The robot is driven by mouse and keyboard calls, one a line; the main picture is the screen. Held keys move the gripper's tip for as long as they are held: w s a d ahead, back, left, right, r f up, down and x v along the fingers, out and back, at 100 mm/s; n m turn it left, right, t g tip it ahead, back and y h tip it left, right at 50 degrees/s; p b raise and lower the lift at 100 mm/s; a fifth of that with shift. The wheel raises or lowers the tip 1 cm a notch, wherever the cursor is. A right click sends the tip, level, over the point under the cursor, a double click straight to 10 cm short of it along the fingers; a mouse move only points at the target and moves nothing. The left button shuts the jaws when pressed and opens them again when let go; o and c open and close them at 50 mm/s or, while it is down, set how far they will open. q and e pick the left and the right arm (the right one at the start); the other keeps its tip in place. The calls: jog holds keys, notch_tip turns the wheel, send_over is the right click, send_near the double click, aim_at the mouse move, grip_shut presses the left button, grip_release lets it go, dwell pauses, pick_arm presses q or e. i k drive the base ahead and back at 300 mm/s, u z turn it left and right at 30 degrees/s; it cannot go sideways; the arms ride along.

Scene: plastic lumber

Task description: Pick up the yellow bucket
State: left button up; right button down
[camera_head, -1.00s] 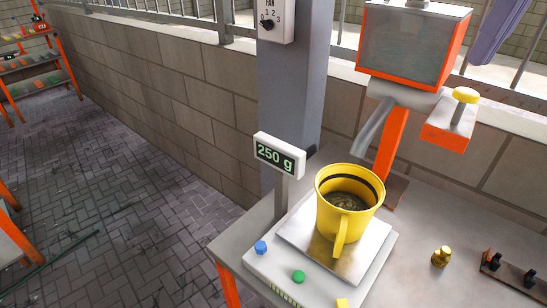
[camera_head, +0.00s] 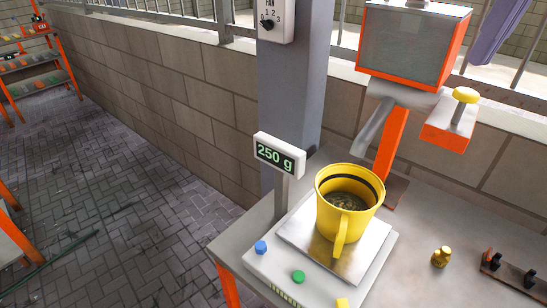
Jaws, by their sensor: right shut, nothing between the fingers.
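The yellow bucket (camera_head: 329,216) stands upright on the metal plate (camera_head: 352,266) of a scale. Its handle (camera_head: 341,234) faces toward me. Dark, grainy material shows inside it, below a dark band around the inner wall. The scale's display (camera_head: 279,155) reads 250 g. Neither of my grippers shows in the view, and nothing is seen touching the bucket.
The scale has a blue button (camera_head: 261,247), a green button (camera_head: 298,277) and a yellow piece (camera_head: 342,302). A machine with a grey chute (camera_head: 373,126) stands behind the bucket. A brass weight (camera_head: 441,257) sits to the right. A grey post (camera_head: 290,95) rises behind the display.

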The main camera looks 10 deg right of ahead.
aim_at(348, 196)
jog(key=k, duration=1.5)
